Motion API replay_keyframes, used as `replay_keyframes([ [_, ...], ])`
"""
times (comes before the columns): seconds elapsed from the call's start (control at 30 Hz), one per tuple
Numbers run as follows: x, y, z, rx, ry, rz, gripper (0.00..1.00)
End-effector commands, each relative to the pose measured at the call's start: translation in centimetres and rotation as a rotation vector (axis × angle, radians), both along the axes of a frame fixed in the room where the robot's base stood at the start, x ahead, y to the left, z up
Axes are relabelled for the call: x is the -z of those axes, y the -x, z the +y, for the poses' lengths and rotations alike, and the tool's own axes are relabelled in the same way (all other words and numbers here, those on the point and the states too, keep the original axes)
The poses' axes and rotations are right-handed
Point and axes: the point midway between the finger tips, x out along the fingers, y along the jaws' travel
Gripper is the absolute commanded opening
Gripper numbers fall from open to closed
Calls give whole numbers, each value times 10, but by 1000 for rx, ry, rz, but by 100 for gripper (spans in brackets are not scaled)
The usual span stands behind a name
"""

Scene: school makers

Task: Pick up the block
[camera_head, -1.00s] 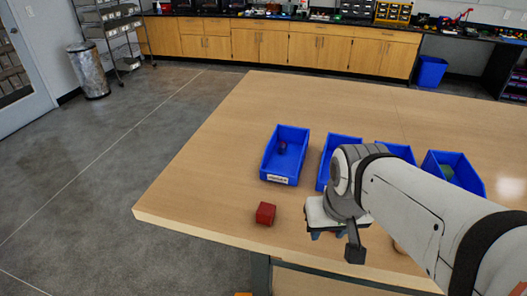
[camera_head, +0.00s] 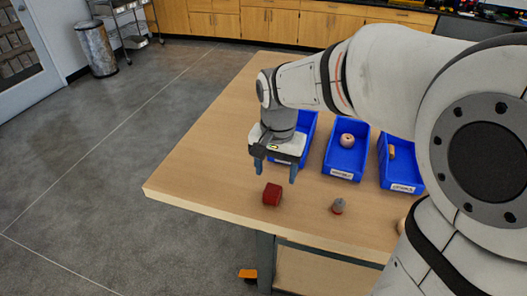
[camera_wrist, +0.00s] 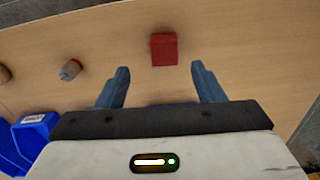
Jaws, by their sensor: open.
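The red block (camera_head: 272,194) sits on the wooden table (camera_head: 190,185) near its front edge. My gripper (camera_head: 275,176) is open and empty, pointing down just above and behind the block. In the wrist view the block (camera_wrist: 164,49) lies beyond the fingertips of my gripper (camera_wrist: 160,72), roughly centred between the two fingers but not between them in depth.
A small grey and red piece (camera_head: 338,206) stands right of the block. Blue bins (camera_head: 343,174) stand behind it, one partly hidden by my gripper and others holding small objects. The table left of the block is clear.

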Motion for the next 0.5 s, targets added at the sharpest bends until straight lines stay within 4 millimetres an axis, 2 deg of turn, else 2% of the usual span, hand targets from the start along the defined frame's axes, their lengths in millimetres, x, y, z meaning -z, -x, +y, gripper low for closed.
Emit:
replay_keyframes([
  [0.13,11,-5,8,22,4,13,62],
  [0.37,37,-6,7,24,4,15,62],
  [0.5,58,-9,5,25,4,15,62],
])
